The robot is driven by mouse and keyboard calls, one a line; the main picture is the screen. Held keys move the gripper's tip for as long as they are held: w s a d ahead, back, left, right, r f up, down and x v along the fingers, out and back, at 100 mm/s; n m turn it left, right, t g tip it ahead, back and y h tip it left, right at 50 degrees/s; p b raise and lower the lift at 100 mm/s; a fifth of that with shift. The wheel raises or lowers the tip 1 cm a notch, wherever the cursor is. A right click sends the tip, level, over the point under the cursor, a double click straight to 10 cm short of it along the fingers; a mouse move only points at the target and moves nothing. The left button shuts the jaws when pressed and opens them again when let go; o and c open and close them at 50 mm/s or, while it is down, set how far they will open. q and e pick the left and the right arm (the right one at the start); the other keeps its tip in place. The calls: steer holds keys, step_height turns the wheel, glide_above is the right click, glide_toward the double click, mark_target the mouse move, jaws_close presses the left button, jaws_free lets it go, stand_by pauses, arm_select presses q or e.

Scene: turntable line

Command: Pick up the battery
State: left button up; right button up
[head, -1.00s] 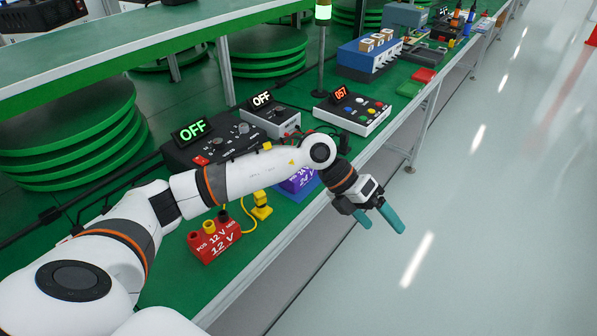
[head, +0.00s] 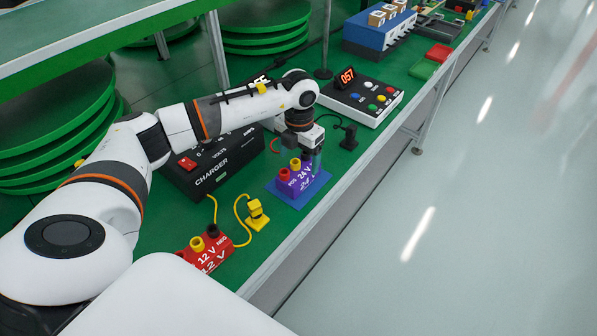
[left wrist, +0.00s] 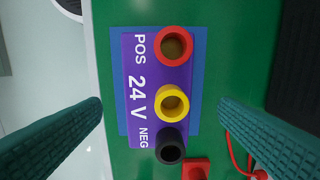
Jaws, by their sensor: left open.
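A purple 24 V battery (head: 302,179) with red, yellow and black terminals stands on a blue mat (head: 320,181) on the green bench. My left gripper (head: 309,160) is just above it, pointing down, and partly hides its far end. In the left wrist view the battery (left wrist: 140,62) lies between the two spread teal fingers, with space on both sides; the gripper is open and empty. A red 12 V battery (head: 217,251) sits nearer, partly hidden by my body. My right gripper is out of view.
A black charger (head: 222,165) stands left of the purple battery, partly behind my arm. Yellow (head: 257,214) and black (head: 349,137) plugs with cables stand nearby. A button box (head: 365,100) is farther back. The bench edge and open floor lie to the right.

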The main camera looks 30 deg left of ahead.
mark_target(299, 167)
arm_select(q)
steer(key=shift+f, duration=0.35)
step_height(299, 167, down, 4)
steer(key=shift+s+d+f+p, duration=0.1)
steer(key=shift+s+p, duration=0.05)
steer(key=shift+p, duration=0.35)
steer(key=shift+f, duration=0.5)
steer(key=shift+c, duration=1.4)
steer(key=c, duration=1.2)
steer(key=shift+c, duration=0.3)
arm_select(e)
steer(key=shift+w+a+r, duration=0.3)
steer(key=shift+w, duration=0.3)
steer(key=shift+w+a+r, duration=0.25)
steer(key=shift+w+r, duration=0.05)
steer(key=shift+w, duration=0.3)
arm_select(q)
steer(key=shift+r, duration=0.2)
